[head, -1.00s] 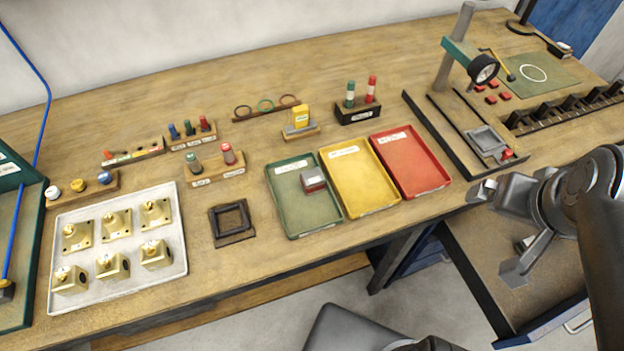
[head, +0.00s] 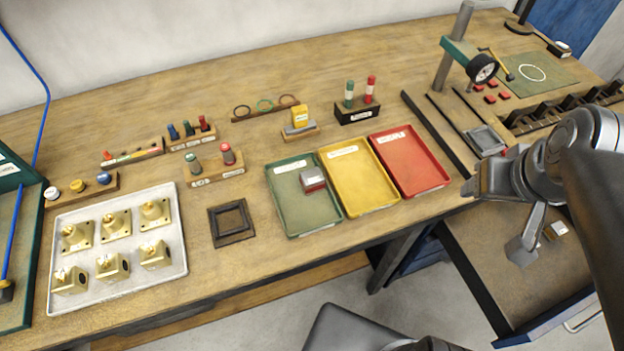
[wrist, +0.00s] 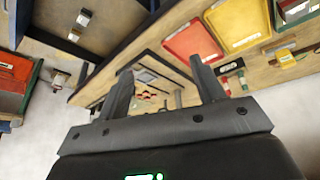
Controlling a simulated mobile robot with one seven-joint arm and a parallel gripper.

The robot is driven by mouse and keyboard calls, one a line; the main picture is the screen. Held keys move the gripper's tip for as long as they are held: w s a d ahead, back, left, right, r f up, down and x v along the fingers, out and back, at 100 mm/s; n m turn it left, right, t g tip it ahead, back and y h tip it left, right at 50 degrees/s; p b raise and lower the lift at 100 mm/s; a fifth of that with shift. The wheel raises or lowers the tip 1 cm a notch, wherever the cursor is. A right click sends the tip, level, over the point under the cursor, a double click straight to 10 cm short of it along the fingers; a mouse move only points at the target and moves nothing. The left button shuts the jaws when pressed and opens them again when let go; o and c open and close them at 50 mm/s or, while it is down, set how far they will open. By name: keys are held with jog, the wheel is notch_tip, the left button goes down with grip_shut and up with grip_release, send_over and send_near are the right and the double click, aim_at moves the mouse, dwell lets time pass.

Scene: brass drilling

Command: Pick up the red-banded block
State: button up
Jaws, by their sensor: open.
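The red-banded block (head: 312,180) is a small grey block with red on its side. It sits in the green tray (head: 290,222), near that tray's right edge, in the head view. My gripper (head: 468,188) is off to the right of the trays, near the bench's front edge, well apart from the block. In the wrist view my gripper (wrist: 161,66) has its two fingers spread, with nothing held between them.
A yellow tray (head: 365,205) and a red tray (head: 425,182) stand between the green tray and my gripper. A black square frame (head: 231,240) and a white tray of brass parts (head: 120,295) lie left. A drill-type stand (head: 452,60) rises at right.

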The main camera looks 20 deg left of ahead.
jog(key=w+a+f+n+g+y, duration=0.1)
jog(key=w+a+f+n+g, duration=0.15)
jog(key=a+n, duration=0.35)
jog(key=w+a+f+n+g+y, duration=0.1)
jog(key=w+a+n, duration=0.2)
jog(key=a+n, duration=0.35)
jog(key=n+g, duration=0.5)
jog(key=n, duration=0.7)
send_near(314, 175)
jog(key=s, duration=0.1)
jog(key=shift+t, duration=0.25)
jog(key=x, duration=1.1)
jog(key=shift+w+f, duration=0.1)
jog(key=shift+w, duration=0.2)
jog(key=shift+y, duration=0.3)
grip_shut()
